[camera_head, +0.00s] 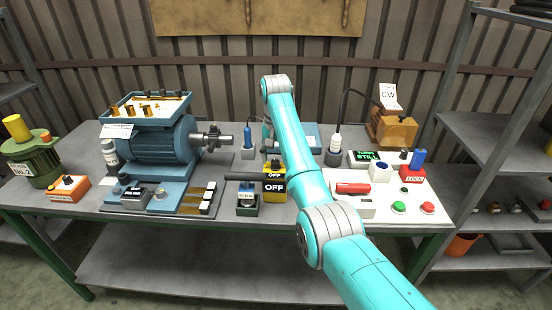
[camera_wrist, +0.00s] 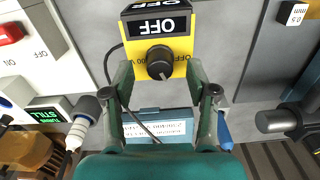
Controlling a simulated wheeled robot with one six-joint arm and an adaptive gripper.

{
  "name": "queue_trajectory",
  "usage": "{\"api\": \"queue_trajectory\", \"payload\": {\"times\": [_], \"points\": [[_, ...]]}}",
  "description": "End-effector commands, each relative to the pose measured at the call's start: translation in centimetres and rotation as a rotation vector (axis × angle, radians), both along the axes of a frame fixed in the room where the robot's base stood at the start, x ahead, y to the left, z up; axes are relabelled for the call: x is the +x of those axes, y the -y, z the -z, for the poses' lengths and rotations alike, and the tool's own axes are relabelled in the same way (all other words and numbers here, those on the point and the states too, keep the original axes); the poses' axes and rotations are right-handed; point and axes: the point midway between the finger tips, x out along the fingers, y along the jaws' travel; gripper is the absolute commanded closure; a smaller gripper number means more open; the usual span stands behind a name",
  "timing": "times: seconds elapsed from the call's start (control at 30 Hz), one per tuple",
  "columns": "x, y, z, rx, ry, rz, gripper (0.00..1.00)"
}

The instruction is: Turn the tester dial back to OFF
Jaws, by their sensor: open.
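The yellow tester (camera_wrist: 182,48) shows upside down in the wrist view, with a black OFF plate (camera_wrist: 158,25) and a round black dial (camera_wrist: 159,62). A pale mark on the dial points toward the lower part of the picture; I cannot tell exactly which printed setting it meets. My gripper (camera_wrist: 165,88) is open, with one finger on each side of the dial, and the fingers look apart from it. In the head view the tester (camera_head: 266,196) stands mid-table, showing OFF on its front. My arm hides most of the gripper there.
A blue motor (camera_head: 158,145) stands on the left of the table. A small black box (camera_head: 247,205) and a blue-handled probe (camera_head: 248,140) are beside the tester. A white panel (camera_head: 385,208) with a red switch and buttons lies to the right. A dark-tipped probe (camera_head: 335,148) stands behind it.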

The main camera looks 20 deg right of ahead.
Motion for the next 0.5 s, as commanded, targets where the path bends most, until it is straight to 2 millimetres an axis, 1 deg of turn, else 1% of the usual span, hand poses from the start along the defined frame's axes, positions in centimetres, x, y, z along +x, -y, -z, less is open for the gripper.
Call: {"api": "queue_trajectory", "payload": {"times": [0.03, 0.17, 0.47, 0.5], "points": [[-0.06, -0.08, 0.48, 0.000, -0.001, 0.000, 0.42], [-0.07, -0.16, 1.10, 0.000, 0.000, 0.000, 0.42], [-0.06, -0.17, 1.27, 0.000, 0.001, 0.000, 0.42], [-0.06, -0.17, 1.27, 0.000, 0.001, 0.000, 0.52]]}}
